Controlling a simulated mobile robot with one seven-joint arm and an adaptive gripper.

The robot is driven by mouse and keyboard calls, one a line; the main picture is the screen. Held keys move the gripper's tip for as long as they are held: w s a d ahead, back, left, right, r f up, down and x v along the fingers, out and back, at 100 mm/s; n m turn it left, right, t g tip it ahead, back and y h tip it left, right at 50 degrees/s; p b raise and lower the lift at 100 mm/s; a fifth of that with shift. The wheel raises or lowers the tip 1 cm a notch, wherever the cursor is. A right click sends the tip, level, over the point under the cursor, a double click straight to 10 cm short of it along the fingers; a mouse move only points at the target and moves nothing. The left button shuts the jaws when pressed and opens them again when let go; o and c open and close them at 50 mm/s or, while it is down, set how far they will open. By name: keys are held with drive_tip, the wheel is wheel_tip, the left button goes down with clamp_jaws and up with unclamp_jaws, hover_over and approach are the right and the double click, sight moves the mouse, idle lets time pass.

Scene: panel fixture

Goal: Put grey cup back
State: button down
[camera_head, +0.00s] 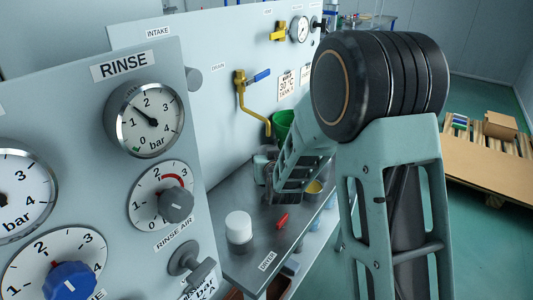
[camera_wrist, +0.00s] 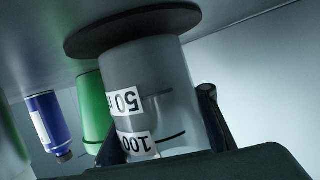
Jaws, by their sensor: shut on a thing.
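The grey cup (camera_wrist: 140,68) fills the middle of the wrist view, which is turned over so that the bench surface is at the top. It is grey and translucent, with white labels reading 50 and 100. Its end by the bench meets a dark round disc (camera_wrist: 130,28); I cannot tell whether they touch. My gripper (camera_wrist: 160,125) is shut on the cup, with a dark finger on each side. In the head view my gripper (camera_head: 268,180) is at the bench by the panel, and my arm hides most of the cup there.
A green container (camera_head: 282,123) and a blue bottle (camera_wrist: 48,122) stand beside the cup. A white-topped jar (camera_head: 239,228), a red item (camera_head: 282,221) and a yellow cup (camera_head: 314,188) are on the grey bench (camera_head: 225,262). A yellow pipe (camera_head: 247,105) projects from the panel above.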

drive_tip(key=shift+f+b, duration=0.35)
